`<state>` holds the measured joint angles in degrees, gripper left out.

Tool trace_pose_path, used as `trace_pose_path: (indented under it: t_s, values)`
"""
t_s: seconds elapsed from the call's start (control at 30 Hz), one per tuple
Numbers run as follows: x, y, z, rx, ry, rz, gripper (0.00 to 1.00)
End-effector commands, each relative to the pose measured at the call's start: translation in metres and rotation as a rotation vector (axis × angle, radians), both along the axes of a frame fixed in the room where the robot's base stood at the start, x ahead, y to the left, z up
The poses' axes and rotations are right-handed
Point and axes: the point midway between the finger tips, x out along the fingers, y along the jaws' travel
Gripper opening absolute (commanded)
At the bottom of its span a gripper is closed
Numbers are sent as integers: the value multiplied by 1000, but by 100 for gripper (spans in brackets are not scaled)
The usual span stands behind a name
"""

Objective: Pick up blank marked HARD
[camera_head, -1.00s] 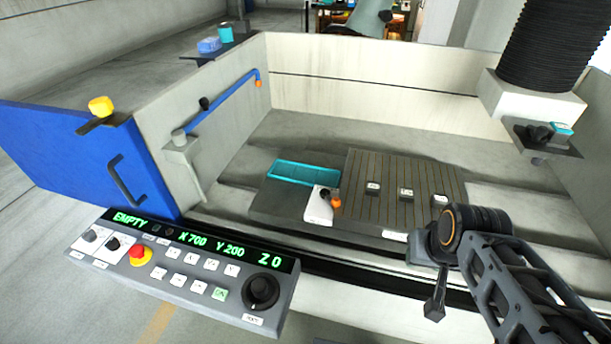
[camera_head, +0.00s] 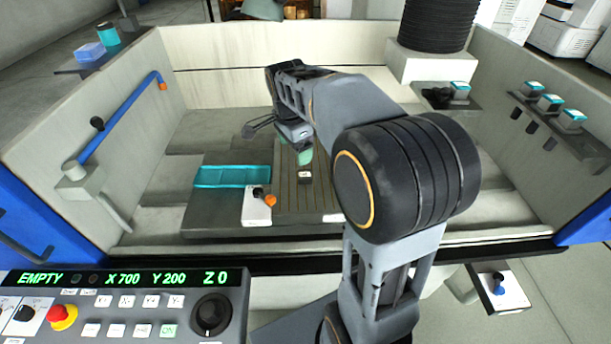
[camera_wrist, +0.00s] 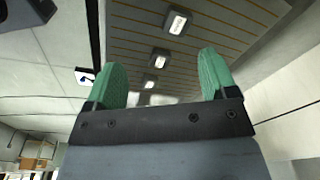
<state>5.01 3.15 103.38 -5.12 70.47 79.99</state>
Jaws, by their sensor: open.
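Several small metal blocks with pale labelled tops stand in a row on the slotted plate (camera_head: 286,198). In the wrist view I see three of them: a near one (camera_wrist: 177,22), a middle one (camera_wrist: 160,58) and a far one (camera_wrist: 149,80). One block (camera_head: 305,175) shows in the head view; my arm hides the others. The labels are too small to read, so I cannot tell which is HARD. My gripper (camera_wrist: 163,80) is open and empty, with green pads; it hangs over the plate, apart from the blocks. One green pad shows in the head view.
A black bellows column (camera_head: 432,25) stands at the back right. A control panel (camera_head: 120,305) reading EMPTY is at front left.

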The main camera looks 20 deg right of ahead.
Motion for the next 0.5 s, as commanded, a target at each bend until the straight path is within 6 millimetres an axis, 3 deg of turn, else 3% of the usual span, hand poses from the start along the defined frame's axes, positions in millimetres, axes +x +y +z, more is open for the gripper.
trace_pose_path:
  t_s: [0.2,0.37,0.5]
  values:
    - [34,-20,-5,-11,32,-353,79]
    - [43,-28,-11,-21,41,-480,79]
    - [44,-32,-31,-24,44,-515,79]
